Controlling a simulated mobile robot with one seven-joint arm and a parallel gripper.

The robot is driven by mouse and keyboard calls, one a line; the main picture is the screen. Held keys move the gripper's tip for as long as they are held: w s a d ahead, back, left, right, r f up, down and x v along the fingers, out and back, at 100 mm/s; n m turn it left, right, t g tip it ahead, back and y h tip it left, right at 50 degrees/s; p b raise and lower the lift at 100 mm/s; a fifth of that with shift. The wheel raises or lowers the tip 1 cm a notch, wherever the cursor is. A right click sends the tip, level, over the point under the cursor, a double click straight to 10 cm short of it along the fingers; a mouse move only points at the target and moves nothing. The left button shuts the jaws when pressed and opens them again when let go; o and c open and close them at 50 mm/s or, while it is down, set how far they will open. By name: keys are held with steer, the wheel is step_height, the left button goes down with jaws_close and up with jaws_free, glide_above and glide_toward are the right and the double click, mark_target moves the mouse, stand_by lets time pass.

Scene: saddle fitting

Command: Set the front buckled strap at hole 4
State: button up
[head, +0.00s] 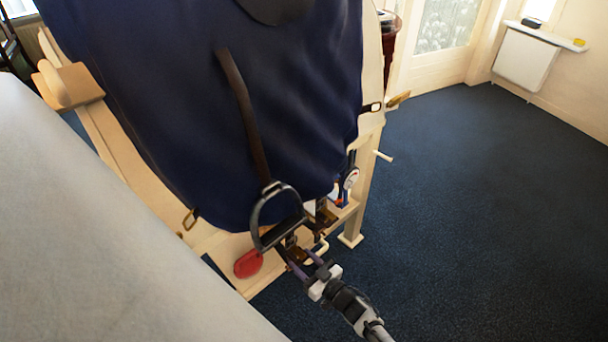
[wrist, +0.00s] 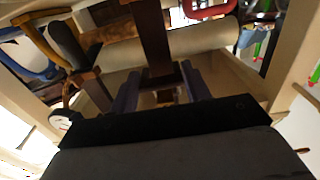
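A brown strap (wrist: 153,40) comes down between the two fingers of my gripper (wrist: 161,74) in the wrist view, with a wider dark piece at its lower end. The fingers stand apart on either side of it; I see no clear grip. In the head view my gripper (head: 300,262) is below the black stirrup (head: 278,215), by a small brown strap end (head: 291,243). The stirrup hangs on a brown leather (head: 243,115) over the navy cover (head: 300,100). The strap's holes and buckle cannot be made out, nor which hole is in use.
A red disc (head: 248,264) and a small dial (head: 350,178) are near the stirrup. Stand posts flank the gripper in the wrist view. Blue carpet (head: 480,200) at the right is clear.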

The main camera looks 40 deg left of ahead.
steer(key=c, duration=0.8)
step_height(320, 180, up, 8)
steer(key=p, duration=0.5)
steer(key=shift+r, duration=0.2)
steer(key=o, duration=1.4)
steer(key=shift+f, duration=0.1)
steer(key=shift+c, duration=0.2)
steer(key=s+d+b, duration=0.1)
steer(key=d, duration=1.2)
steer(key=shift+s+d, duration=0.3)
steer(key=shift+d, duration=0.05)
